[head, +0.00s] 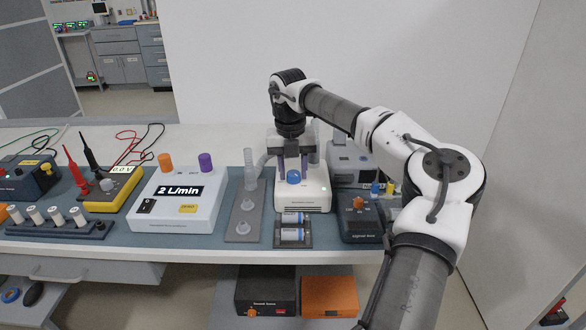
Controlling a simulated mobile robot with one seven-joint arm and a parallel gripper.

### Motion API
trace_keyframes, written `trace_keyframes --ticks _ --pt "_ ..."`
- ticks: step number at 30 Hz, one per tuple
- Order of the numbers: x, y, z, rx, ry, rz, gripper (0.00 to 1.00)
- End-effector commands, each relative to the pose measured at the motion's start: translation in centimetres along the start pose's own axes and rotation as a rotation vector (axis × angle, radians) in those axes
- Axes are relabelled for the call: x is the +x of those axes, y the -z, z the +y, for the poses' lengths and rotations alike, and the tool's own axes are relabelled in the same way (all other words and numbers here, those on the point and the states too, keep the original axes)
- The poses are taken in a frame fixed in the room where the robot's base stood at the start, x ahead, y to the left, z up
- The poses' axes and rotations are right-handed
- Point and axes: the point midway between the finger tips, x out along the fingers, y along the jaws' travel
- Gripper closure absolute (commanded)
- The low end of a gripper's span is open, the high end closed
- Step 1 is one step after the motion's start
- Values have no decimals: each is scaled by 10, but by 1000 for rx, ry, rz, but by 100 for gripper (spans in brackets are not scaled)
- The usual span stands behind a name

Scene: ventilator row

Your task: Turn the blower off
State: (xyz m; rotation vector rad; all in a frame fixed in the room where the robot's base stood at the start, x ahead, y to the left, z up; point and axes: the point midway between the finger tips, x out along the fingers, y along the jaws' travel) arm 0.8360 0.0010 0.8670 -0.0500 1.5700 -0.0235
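A white device with a blue knob, which I take to be the blower (316,196), stands on the blue-grey bench mat near the middle of the head view. A grey hose runs from its left side. Its blue knob (293,177) faces up on the front part. My gripper (293,163) points down over this device, just above or behind the knob. Its two fingers are apart with nothing seen between them. I cannot tell whether the fingertips touch the device. The gripper and wrist hide part of the device's top and back.
Left are a flow device reading 2 L/min (178,200), a clear tube on a grey plate (236,228) and a yellow meter (105,195). Two cylinders lie in a dark holder (278,240) in front. A dark box with an orange knob (362,222) and a grey monitor (346,171) stand right.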

Motion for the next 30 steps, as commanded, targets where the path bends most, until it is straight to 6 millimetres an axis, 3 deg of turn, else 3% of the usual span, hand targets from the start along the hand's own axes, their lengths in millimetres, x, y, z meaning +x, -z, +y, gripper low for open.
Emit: trace_keyframes --ticks 1,6,17,30 --pt "0 0 0 0 0 0 70" --pt "0 0 0 0 0 0 91" --pt "-2 0 0 -64 0 -3 91" --pt "-4 0 0 -414 0 -20 91"
